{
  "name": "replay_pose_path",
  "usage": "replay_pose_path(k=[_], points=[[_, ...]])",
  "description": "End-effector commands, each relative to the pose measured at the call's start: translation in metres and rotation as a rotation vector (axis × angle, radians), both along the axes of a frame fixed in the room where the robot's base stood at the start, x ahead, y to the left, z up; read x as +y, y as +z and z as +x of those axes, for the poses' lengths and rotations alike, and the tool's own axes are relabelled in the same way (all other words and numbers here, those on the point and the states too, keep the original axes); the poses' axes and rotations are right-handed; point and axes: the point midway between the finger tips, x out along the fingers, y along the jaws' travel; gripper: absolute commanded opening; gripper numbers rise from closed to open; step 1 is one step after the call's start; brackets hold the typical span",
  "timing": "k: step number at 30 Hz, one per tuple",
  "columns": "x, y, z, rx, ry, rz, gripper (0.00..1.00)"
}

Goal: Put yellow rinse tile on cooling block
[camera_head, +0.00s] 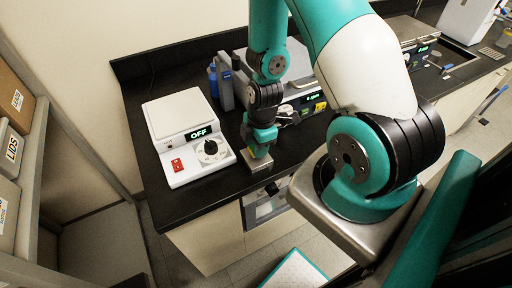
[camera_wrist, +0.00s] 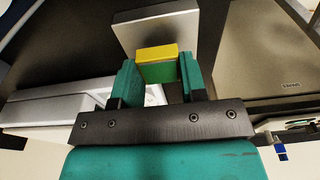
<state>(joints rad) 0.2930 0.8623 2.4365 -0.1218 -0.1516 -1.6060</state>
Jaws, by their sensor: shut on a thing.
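My gripper (camera_wrist: 157,78) is shut on the yellow rinse tile (camera_wrist: 157,53), which shows a yellow face and a green side between the two green fingers. Just beyond the tile in the wrist view is a flat grey metal block (camera_wrist: 128,32), which looks like the cooling block. In the head view my gripper (camera_head: 262,147) points down over the dark bench, right above this metal block (camera_head: 256,162) near the front edge. The tile is hidden there. I cannot tell whether the tile touches the block.
A white hotplate (camera_head: 187,120) with an "OFF" display and knob stands close on the left. An instrument with a lit green display (camera_head: 308,99) and a blue bottle (camera_head: 213,79) are behind. The dark bench's front edge is close. Shelves with boxes (camera_head: 12,150) stand far left.

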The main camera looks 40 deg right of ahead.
Motion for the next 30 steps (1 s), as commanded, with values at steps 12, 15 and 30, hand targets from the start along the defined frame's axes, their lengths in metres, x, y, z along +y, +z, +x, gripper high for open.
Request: replay_pose_path(k=[12, 15, 30], points=[[0.000, -0.015, 0.000, -0.001, 0.000, 0.000, 0.00], [0.000, -0.019, 0.000, -0.001, 0.000, 0.000, 0.00], [0.000, -0.013, 0.000, -0.001, 0.000, 0.000, 0.65]])
